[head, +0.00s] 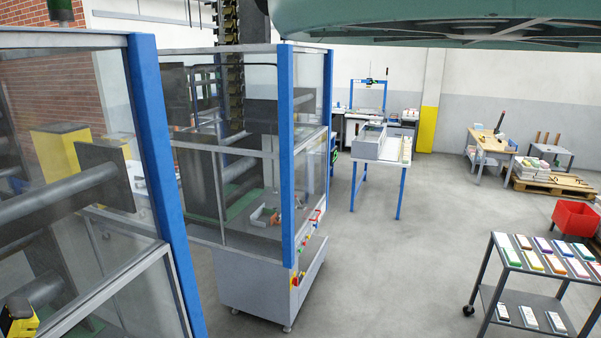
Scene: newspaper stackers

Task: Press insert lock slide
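I cannot pick out an insert lock slide with certainty. The glazed stacker machine (255,270) with blue corner posts stands left of centre. My gripper is not in view.
A cart (505,262) with coloured stacks stands at the lower right, near a red bin (575,218). A white table (375,168) stands behind the stacker. Grey floor (400,265) is clear between stacker and cart. A large teal shape (440,20) overhangs the top.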

